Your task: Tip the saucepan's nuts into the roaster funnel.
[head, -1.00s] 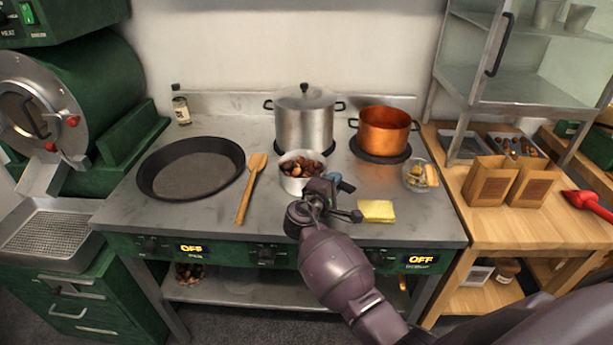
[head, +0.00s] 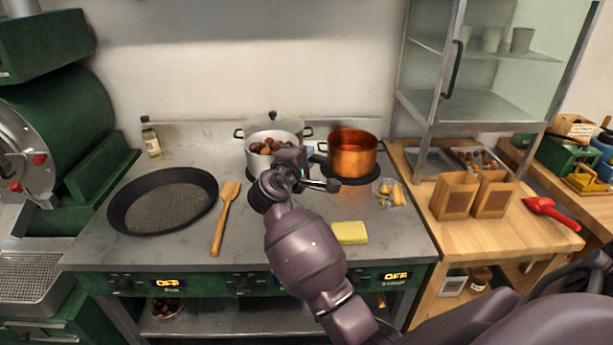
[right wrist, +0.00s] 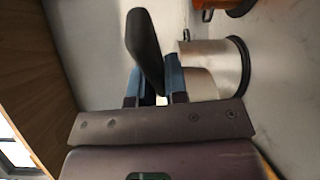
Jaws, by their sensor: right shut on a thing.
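The grey metal saucepan (head: 257,160) holds several brown nuts (head: 270,147) and is raised above the stove, upright or nearly so. In the head view it overlaps the lidded stockpot behind it. My right gripper (head: 302,167) is shut on the saucepan's handle. The right wrist view shows the dark handle (right wrist: 145,50) between the blue fingers; my arm hides part of the pan in the head view. The green roaster (head: 65,125) stands at the far left; I cannot make out its funnel clearly. My left gripper is not in view.
A wide black pan (head: 163,202) and wooden spatula (head: 225,218) lie left on the stovetop. The stockpot (head: 273,121) and copper pot (head: 352,155) stand at the back. A yellow sponge (head: 349,233) and a glass bowl (head: 388,193) are at right.

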